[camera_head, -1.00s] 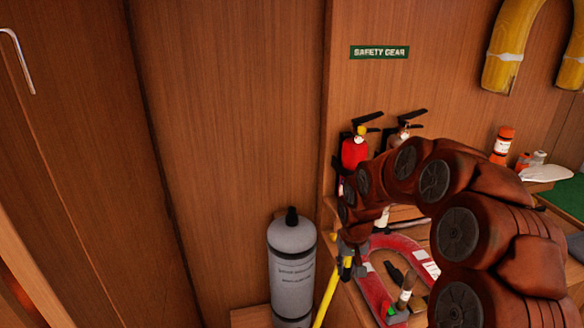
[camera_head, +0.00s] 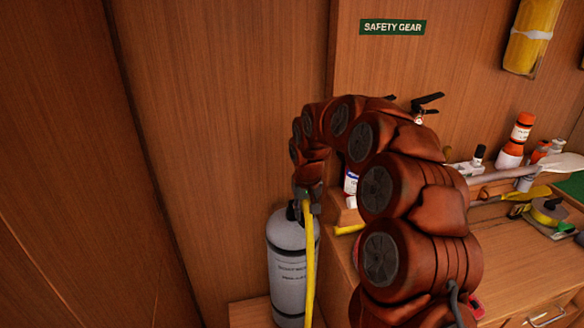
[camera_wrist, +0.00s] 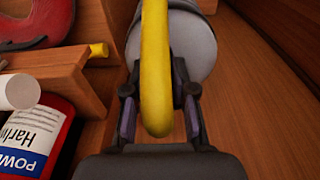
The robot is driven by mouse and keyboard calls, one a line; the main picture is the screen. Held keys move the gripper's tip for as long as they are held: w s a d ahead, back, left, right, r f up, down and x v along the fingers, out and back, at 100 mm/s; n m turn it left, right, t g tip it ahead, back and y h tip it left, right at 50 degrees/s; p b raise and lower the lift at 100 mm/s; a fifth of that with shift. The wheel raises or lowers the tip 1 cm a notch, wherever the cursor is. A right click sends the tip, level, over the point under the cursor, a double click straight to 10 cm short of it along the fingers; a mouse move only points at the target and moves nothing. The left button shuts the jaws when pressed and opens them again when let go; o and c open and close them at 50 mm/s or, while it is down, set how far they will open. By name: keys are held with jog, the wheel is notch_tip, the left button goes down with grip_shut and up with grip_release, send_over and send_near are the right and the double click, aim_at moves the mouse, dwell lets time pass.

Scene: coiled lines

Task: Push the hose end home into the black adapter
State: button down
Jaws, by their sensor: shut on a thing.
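The yellow hose (camera_head: 309,265) hangs from my gripper (camera_head: 306,198) in front of a grey cylinder (camera_head: 285,248). In the wrist view the hose (camera_wrist: 156,70) runs between the two fingers (camera_wrist: 158,115), and my gripper is shut on it. The grey cylinder (camera_wrist: 192,45) lies behind the hose there. A dark fitting (camera_head: 291,212), likely the black adapter, shows in part on top of the cylinder, just left of the hose. Hose and gripper hide the rest. I cannot tell whether the hose end touches it.
A wooden wall is close behind the cylinder. To the right, a wooden bench (camera_head: 520,265) holds bottles, a tape roll (camera_head: 547,211) and other gear. In the wrist view a red can (camera_wrist: 38,130) and a short yellow piece (camera_wrist: 98,50) sit left of my gripper.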

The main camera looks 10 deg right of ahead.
jog(key=shift+w+a+r+b, duration=0.85)
jog(key=shift+w+r+b, duration=0.75)
jog(key=shift+w+r, duration=2.85)
jog(key=shift+s+f+b, duration=0.35)
jog(key=shift+f+b, duration=0.25)
jog(key=shift+f, duration=0.05)
jog(key=shift+s+f+b, duration=0.4)
jog(key=shift+f+b, duration=0.25)
jog(key=shift+s+f+b, duration=0.35)
jog(key=shift+f+b, duration=0.25)
jog(key=shift+f, duration=0.05)
jog(key=shift+f+b, duration=0.8)
jog(key=shift+f, duration=0.35)
jog(key=c, duration=1.1)
grip_release()
jog(key=shift+o, duration=0.4)
jog(key=o, duration=0.5)
jog(key=shift+r, duration=0.1)
